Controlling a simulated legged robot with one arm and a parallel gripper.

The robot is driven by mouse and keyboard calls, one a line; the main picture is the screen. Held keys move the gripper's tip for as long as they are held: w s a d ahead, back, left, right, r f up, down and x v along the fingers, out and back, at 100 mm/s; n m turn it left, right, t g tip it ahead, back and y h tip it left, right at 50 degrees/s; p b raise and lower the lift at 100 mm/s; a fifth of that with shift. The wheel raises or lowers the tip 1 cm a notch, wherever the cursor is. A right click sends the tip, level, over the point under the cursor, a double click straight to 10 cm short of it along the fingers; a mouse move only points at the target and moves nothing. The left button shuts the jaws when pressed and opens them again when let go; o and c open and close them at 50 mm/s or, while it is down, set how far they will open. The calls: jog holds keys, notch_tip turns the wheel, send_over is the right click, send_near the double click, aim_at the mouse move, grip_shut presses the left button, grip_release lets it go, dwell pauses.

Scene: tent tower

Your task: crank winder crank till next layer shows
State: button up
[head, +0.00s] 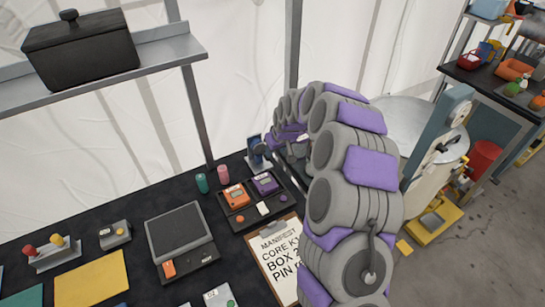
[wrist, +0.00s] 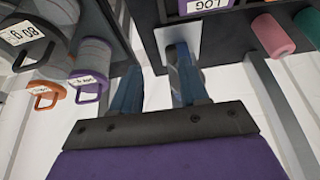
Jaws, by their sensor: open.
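No winder crank can be made out for sure. A small blue and grey device (head: 257,150) stands at the back edge of the black table, beside the end of my arm; I cannot tell if it is the winder. My gripper (wrist: 157,82) is open in the wrist view, its two blue fingers apart with nothing clearly between them. A pale plate with a grey rounded part (wrist: 182,48) shows by the right finger; whether they touch is unclear. In the head view my arm hides most of the gripper.
The black table holds a tray with orange (head: 235,196) and purple (head: 265,184) boxes, teal and pink cylinders (head: 223,174), a scale (head: 179,232) and a manifest clipboard (head: 280,257). A shelf with a black pot (head: 80,48) hangs above. A blue-grey machine (head: 445,135) stands right.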

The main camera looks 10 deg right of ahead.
aim_at(266, 157)
jog(key=a+f, duration=0.1)
jog(key=w+a+f, duration=0.1)
jog(key=f, duration=0.1)
jog(key=a+f, duration=0.1)
jog(key=shift+w+a+f+b, duration=0.2)
jog(key=shift+w+a+b, duration=0.05)
jog(key=shift+w+b, duration=0.1)
jog(key=shift+d, duration=1.1)
jog(key=shift+c, duration=0.5)
jog(key=shift+d, duration=0.1)
jog(key=shift+c, duration=0.7)
jog(key=shift+a, duration=0.9)
grip_shut()
jog(key=shift+d, duration=0.45)
